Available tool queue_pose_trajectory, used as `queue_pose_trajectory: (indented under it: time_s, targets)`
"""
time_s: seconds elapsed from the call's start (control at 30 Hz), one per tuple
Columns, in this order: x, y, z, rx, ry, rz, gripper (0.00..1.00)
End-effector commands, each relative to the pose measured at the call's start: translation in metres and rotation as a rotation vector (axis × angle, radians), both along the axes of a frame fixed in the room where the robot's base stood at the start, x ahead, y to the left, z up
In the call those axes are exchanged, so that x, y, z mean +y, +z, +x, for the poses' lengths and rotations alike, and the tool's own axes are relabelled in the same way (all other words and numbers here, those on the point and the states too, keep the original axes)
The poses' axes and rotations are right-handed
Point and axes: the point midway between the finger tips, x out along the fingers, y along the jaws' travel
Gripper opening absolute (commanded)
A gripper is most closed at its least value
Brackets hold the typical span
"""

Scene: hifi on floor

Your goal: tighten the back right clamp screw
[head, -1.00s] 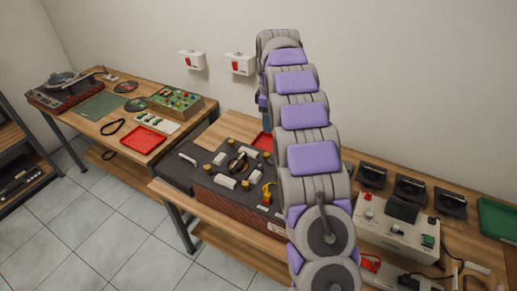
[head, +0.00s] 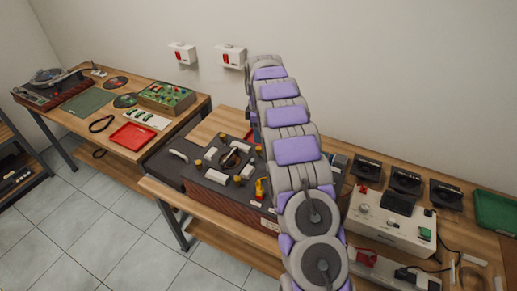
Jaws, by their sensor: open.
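A low dark-topped unit with a brown ribbed front (head: 222,200) sits on the middle wooden bench. Its top carries white blocks, a dark round part (head: 230,159) and several small brass-coloured knobs, which look like the clamp screws. One knob (head: 258,148) is at the back right, close beside my arm in the picture. Another knob (head: 198,163) is at the left, and one (head: 237,180) is near the front edge. My arm rises across the picture and bends down behind itself near the unit's back right. My gripper is hidden behind the arm, so its gap to the screw does not show.
A white control box (head: 390,220) and dark angled units (head: 405,180) are right of my arm. The left bench holds a red tray (head: 132,136). Tiled floor in front is clear.

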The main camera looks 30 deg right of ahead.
Motion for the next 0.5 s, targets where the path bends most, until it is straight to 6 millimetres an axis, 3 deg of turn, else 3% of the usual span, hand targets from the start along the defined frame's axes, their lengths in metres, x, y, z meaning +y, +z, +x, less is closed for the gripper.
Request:
queue_pose_trajectory:
  time_s: [0.2, 0.5]
  targets:
    - [0.000, -0.045, -0.002, 0.005, -0.001, 0.001, 0.53]
    - [0.000, -0.074, -0.001, 0.001, -0.002, -0.001, 0.53]
